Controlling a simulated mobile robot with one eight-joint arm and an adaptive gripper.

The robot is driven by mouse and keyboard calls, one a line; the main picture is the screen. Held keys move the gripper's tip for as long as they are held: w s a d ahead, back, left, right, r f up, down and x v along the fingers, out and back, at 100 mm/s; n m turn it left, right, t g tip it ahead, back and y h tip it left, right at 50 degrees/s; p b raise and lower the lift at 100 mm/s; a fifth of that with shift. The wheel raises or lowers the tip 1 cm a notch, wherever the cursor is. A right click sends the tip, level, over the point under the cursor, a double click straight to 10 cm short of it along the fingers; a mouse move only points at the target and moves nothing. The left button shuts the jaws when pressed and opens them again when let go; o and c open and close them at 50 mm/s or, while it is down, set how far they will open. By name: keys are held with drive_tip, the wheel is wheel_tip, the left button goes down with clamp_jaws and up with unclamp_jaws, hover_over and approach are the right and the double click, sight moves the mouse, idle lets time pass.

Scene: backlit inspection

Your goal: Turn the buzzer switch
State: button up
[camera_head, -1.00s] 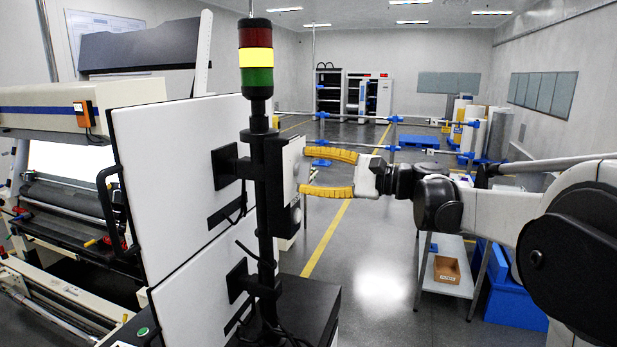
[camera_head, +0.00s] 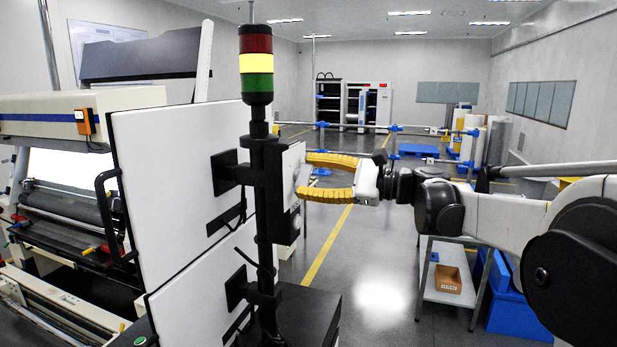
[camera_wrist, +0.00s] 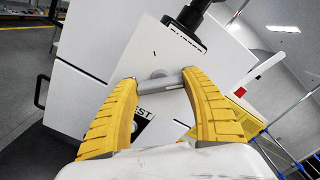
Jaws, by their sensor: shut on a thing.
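The buzzer switch is a small grey bar-like handle (camera_wrist: 168,82) on a white box (camera_wrist: 150,50). In the wrist view it lies between the tips of my two yellow fingers, and my gripper (camera_wrist: 160,83) is shut on it. In the head view my gripper (camera_head: 304,174) reaches from the right to the box (camera_head: 291,170) on the black pole. The handle itself is hidden there.
A signal tower (camera_head: 256,62) with its yellow section lit tops the black pole (camera_head: 268,210). White panels (camera_head: 160,170) stand just left of it. A low shelf with a brown box (camera_head: 448,279) and blue bins are at lower right. The floor behind is open.

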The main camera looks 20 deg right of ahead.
drive_tip(key=o, duration=1.2)
drive_tip(key=v, duration=1.2)
